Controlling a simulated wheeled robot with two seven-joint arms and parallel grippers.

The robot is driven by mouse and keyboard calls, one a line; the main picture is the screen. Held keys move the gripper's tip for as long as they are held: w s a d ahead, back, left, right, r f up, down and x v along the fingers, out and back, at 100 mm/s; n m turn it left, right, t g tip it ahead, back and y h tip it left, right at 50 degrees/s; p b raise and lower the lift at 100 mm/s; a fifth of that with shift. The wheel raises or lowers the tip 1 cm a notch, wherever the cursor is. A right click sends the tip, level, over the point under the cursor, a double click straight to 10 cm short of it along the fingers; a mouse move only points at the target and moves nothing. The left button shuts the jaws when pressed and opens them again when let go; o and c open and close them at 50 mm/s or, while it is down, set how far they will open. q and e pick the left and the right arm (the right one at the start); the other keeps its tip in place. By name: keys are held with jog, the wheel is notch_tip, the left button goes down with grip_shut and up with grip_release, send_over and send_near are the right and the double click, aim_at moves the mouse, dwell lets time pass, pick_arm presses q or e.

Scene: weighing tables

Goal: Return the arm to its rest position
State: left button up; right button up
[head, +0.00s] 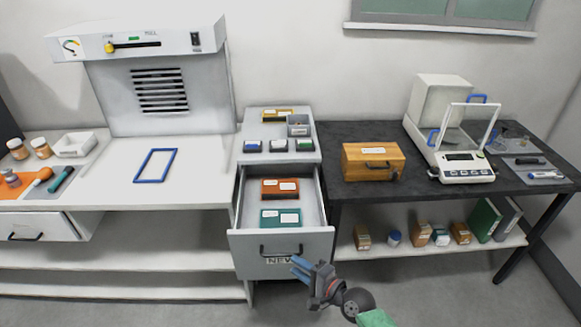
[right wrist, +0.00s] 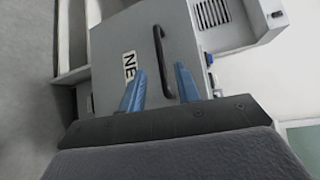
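My right gripper (head: 301,267) is in front of the open drawer (head: 238,242) labelled "NEW", near the drawer's black handle (head: 281,250). In the right wrist view its two blue fingers (right wrist: 158,88) stand apart with nothing between them. The handle (right wrist: 165,62) shows beyond the fingertips there, and a gap to it seems to remain. The drawer is pulled out and holds an orange box (head: 280,188) and a teal box (head: 281,218). My left gripper is in neither view.
A dark table (head: 340,192) at right bears a wooden box (head: 372,161) and a balance (head: 466,167). A white bench with a fume hood (head: 160,88) stands at left. A blue frame (head: 155,166) lies on it. The floor around my right gripper looks clear.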

jog(key=shift+n, duration=0.3)
